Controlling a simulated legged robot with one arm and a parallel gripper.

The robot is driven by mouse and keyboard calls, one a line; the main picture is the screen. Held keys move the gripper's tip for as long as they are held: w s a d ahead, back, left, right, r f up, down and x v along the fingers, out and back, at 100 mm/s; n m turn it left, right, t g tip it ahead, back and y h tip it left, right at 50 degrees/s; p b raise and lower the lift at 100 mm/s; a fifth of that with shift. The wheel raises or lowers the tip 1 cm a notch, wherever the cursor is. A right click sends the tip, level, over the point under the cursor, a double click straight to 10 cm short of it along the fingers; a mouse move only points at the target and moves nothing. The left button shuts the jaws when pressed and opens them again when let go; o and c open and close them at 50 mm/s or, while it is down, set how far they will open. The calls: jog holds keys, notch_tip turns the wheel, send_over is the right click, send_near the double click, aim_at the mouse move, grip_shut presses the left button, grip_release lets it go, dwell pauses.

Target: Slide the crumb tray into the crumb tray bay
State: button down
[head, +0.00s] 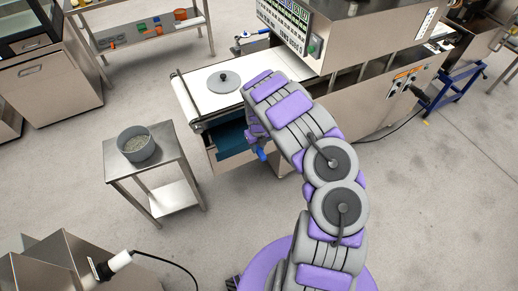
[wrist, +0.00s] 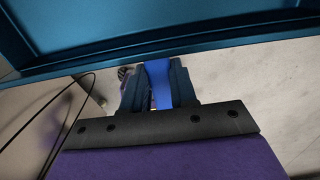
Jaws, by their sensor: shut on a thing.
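The crumb tray (head: 232,138) is a dark teal-blue tray under the belt end of the steel machine. In the wrist view its wide teal body (wrist: 160,28) fills the top of the picture. My gripper (wrist: 158,88) is shut on the tray's bright blue handle (wrist: 158,76), with a dark finger on each side. In the head view the handle (head: 261,154) shows just below my wrist. The crumb tray bay (head: 212,152) is the opening below the belt; my arm and the tray hide much of it. I cannot tell how deep the tray sits.
A grey lid (head: 223,83) with a black knob lies on the white belt (head: 205,101). A small steel table (head: 170,157) with a grey pot (head: 136,146) stands left of the bay. A white-handled tool and black cable are at lower left. The floor between is clear.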

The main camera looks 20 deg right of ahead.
jog(key=shift+w, duration=1.35)
jog(key=shift+w+a, duration=0.2)
jog(key=shift+w, duration=3)
dwell(0.5)
dwell(0.5)
grip_release()
dwell(0.7)
jog(key=shift+r, duration=0.15)
dwell(0.5)
jog(key=shift+r, duration=1.6)
